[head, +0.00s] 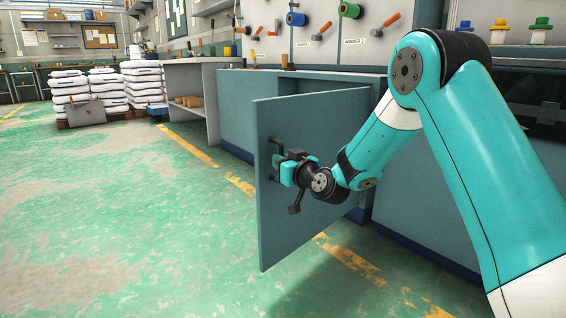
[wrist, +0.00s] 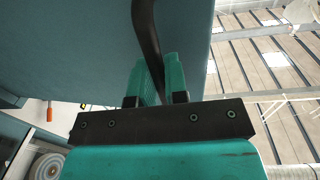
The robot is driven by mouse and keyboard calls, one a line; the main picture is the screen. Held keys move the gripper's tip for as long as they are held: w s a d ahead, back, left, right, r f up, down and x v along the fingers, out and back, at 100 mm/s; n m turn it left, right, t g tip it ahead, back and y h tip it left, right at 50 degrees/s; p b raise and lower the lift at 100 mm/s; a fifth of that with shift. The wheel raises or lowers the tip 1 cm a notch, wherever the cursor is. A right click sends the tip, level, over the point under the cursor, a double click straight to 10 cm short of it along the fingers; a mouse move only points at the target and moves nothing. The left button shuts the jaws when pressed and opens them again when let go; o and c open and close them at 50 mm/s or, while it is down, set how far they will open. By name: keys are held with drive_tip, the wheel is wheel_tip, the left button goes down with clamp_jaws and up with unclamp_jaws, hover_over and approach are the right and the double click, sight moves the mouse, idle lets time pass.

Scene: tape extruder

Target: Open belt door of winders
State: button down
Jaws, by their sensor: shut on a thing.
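The belt door (head: 300,125) is a flat blue-grey panel in the head view, swung out from the winder cabinet (head: 420,170) and standing open at a wide angle. Its dark handle (head: 276,150) is near the door's outer edge. My gripper (head: 284,170) is at the handle, partly hidden by the wrist. In the wrist view the two teal fingers of my gripper (wrist: 161,80) are shut on the black handle bar (wrist: 146,30), with the door panel (wrist: 60,45) behind it. The cabinet's inside is hidden behind the door and my arm.
Winder spools (head: 349,9) and orange handles line the panel above the cabinet. A grey shelf unit (head: 205,105) stands beyond the door. Stacked white sacks (head: 68,90) on pallets are at the far left. The green floor (head: 120,220) left of the door is clear.

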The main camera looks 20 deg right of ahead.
drive_tip(key=c, duration=1.2)
unclamp_jaws()
drive_tip(key=shift+d, duration=0.3)
drive_tip(key=shift+c, duration=0.2)
drive_tip(key=shift+o, duration=0.4)
drive_tip(key=shift+w+a, duration=0.1)
drive_tip(key=shift+a, duration=0.1)
drive_tip(key=b+v, duration=0.5)
drive_tip(key=v, duration=1.2)
drive_tip(key=shift+s+b, duration=0.25)
drive_tip(key=shift+b, duration=0.05)
drive_tip(key=shift+a, duration=0.1)
